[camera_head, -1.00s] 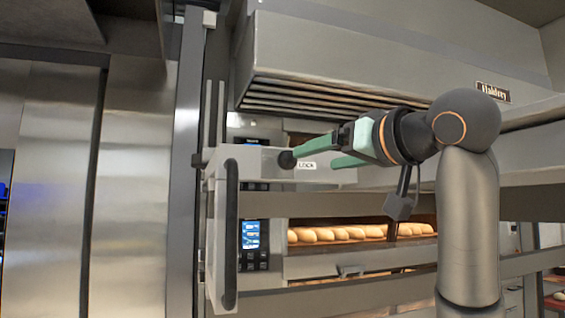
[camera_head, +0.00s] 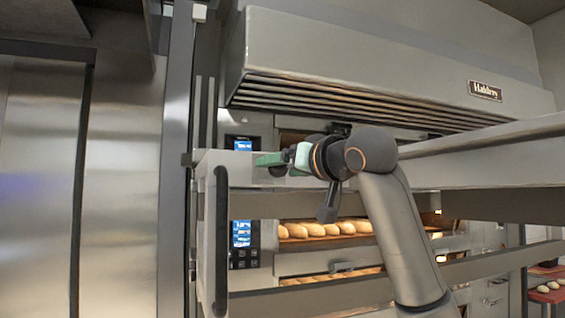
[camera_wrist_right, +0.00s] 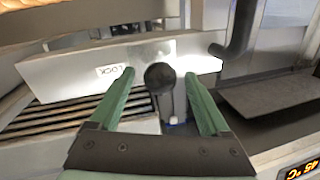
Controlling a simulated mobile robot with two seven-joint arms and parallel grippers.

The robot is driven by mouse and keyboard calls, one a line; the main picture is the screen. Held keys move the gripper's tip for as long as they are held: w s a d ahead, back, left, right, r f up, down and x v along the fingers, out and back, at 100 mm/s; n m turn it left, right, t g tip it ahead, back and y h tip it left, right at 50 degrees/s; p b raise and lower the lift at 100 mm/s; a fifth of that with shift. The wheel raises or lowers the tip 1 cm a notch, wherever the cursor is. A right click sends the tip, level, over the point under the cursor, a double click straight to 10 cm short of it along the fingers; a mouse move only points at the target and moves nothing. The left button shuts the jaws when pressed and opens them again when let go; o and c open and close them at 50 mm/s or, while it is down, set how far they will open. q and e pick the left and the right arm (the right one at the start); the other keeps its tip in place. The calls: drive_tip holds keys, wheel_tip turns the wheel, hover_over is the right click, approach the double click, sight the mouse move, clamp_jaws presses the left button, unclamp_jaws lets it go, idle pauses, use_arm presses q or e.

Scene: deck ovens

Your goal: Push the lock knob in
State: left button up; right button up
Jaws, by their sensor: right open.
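The lock knob is a round black ball, seen in the right wrist view (camera_wrist_right: 160,78) and low beside the fingers in the head view (camera_head: 278,171). It stands at a pale metal bar (camera_wrist_right: 75,70) with a white LOCK label (camera_wrist_right: 110,71), upside down in the wrist view. My right gripper (camera_head: 268,160) is open, with green fingers. In the wrist view the knob appears between its two fingers, with gaps on both sides; I cannot tell its depth relative to the tips. The label is hidden in the head view. My left gripper is not in view.
A loader frame with a black vertical handle (camera_head: 221,240) stands before the deck oven. Bread loaves (camera_head: 330,229) lie on an oven deck. A vented hood (camera_head: 350,60) is above. A lit control panel (camera_head: 241,234) is behind the frame.

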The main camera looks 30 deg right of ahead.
clamp_jaws()
idle(0.8)
